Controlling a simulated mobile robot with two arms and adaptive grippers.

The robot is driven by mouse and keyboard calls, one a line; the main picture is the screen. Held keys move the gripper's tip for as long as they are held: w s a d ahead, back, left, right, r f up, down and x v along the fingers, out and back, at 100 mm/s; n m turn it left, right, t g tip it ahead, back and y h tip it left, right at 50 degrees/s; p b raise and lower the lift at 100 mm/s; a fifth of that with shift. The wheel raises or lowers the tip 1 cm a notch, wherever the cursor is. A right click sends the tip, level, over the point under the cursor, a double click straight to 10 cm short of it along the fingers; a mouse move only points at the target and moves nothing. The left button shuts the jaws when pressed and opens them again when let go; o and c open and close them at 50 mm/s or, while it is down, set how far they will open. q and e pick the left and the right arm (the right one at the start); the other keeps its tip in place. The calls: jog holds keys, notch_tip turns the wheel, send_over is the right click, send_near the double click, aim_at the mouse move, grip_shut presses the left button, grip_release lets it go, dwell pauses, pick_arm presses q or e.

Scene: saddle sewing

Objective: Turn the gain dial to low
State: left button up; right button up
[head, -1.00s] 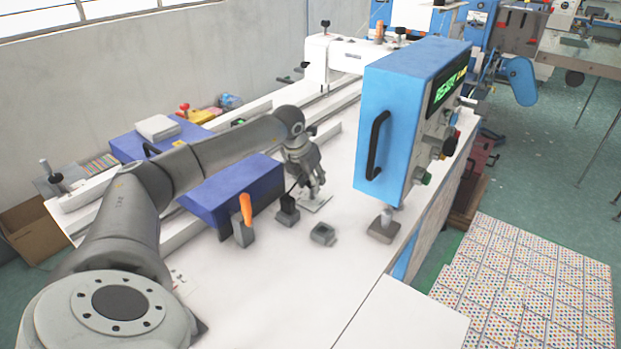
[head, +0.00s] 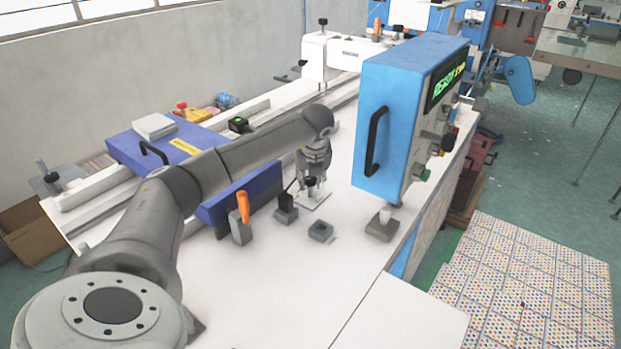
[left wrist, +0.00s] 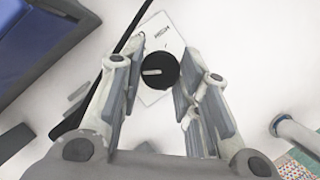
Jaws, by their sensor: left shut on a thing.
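The gain dial is a round black knob with a pale pointer bar (left wrist: 160,71), on a small white plate (left wrist: 152,42) that carries the word HIGH. In the left wrist view the pointer lies almost sideways. The plate also shows on the white table in the head view (head: 318,202). My left gripper (head: 312,188) points down over the plate. In the left wrist view its fingers (left wrist: 158,88) stand on both sides of the dial, shut on it. The dial's other markings are hidden or too small to read. My right gripper is not in view.
A grey block with an orange handle (head: 243,207), a black switch (head: 286,203) and a low grey block (head: 321,231) stand close by. A blue control box (head: 388,120) rises at the right. The white tabletop in front (head: 285,285) is clear.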

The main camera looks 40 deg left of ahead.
pick_arm(q)
jog(key=shift+r, duration=0.1)
dwell(0.5)
jog(key=o, duration=1)
jog(key=v, duration=1.2)
jog(key=shift+w, duration=0.15)
